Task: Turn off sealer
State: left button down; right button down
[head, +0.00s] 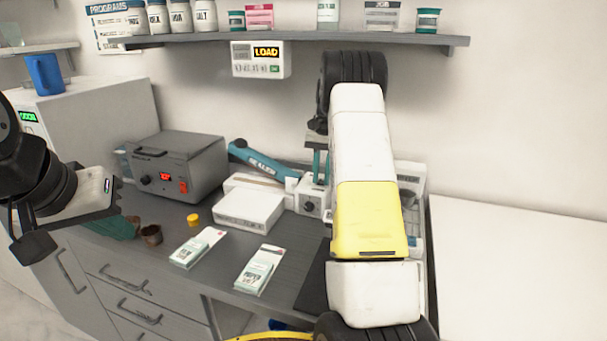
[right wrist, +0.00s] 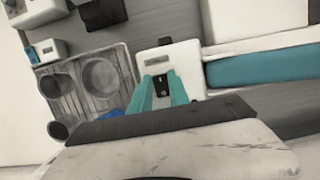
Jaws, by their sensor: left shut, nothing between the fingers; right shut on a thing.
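The sealer has a teal lever arm (head: 262,160) marked SEALER and a white body (head: 290,190) at the back of the grey counter. In the right wrist view its teal lever (right wrist: 265,68) runs to the right from a white housing (right wrist: 155,56) with a small black switch (right wrist: 163,86). My right gripper (head: 318,178) reaches down to the sealer's right end. Its teal fingers (right wrist: 157,90) are shut at the black switch; the exact contact is partly hidden. My left gripper (head: 125,230) is shut and empty, low over the counter's left end.
A grey box with a red display (head: 180,165) stands left of the sealer. A white box (head: 248,210), two packet stacks (head: 198,247) (head: 260,268), a yellow cap (head: 193,220) and a brown cup (head: 151,235) are nearby. A shelf (head: 300,41) hangs above. The white surface at right (head: 510,270) is clear.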

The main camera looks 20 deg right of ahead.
jog(key=shift+r, duration=0.1)
jog(key=c, duration=1.2)
grip_release()
jog(key=shift+c, duration=0.2)
jog(key=v, duration=0.7)
jog(key=shift+w+r, duration=0.2)
jog(key=shift+r, duration=0.15)
jog(key=shift+d, duration=0.1)
